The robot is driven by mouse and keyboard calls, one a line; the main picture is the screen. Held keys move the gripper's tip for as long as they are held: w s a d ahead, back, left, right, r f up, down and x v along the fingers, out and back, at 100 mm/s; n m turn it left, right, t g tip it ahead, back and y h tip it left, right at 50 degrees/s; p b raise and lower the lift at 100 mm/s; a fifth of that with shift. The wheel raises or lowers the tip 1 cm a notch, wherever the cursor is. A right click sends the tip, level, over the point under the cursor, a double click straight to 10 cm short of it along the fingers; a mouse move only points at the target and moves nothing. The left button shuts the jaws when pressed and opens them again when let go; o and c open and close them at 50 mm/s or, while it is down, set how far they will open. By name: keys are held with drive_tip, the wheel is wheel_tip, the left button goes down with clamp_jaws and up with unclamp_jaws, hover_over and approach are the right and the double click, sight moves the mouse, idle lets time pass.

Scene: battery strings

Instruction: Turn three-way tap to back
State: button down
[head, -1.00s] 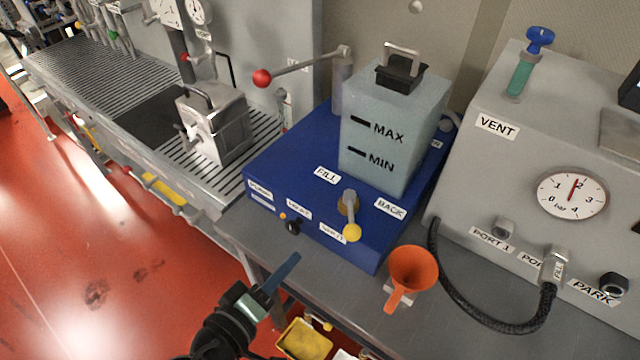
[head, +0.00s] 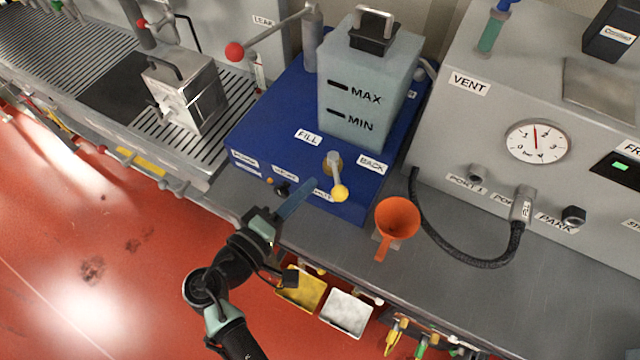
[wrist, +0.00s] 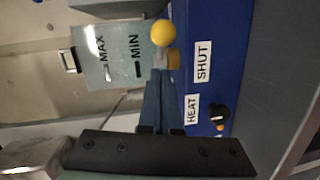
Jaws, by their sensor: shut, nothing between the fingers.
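The three-way tap (head: 334,172) is a grey lever with a yellow ball end on the blue unit (head: 262,133). Its lever points toward the front of the unit, over the label at the front edge, with FILL to its left and BACK to its right. In the wrist view its yellow ball (wrist: 163,33) is just beyond my fingertips. My gripper (head: 309,184) is shut and empty, with blue fingers close to the left of the ball. In the wrist view the shut fingers (wrist: 159,78) partly hide the lever. I cannot tell whether they touch it.
A translucent MAX/MIN tank (head: 362,95) stands behind the tap. A red-balled lever (head: 236,51) reaches over at the back left. A black hose (head: 465,260) curves from the grey gauge cabinet.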

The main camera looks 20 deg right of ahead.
sight(332, 194)
drive_tip(key=shift+s+d+f+p, duration=0.15)
drive_tip(key=shift+s+d+p, duration=0.1)
drive_tip(key=shift+d, duration=0.45)
drive_tip(key=shift+s+d+f+p, duration=0.15)
drive_tip(key=shift+s+d, duration=0.1)
drive_tip(key=shift+d, duration=0.4)
drive_tip(key=shift+s+d+b, duration=0.4)
drive_tip(key=shift+s+d, duration=0.25)
drive_tip(key=shift+d, duration=0.3)
drive_tip(key=shift+f, duration=0.1)
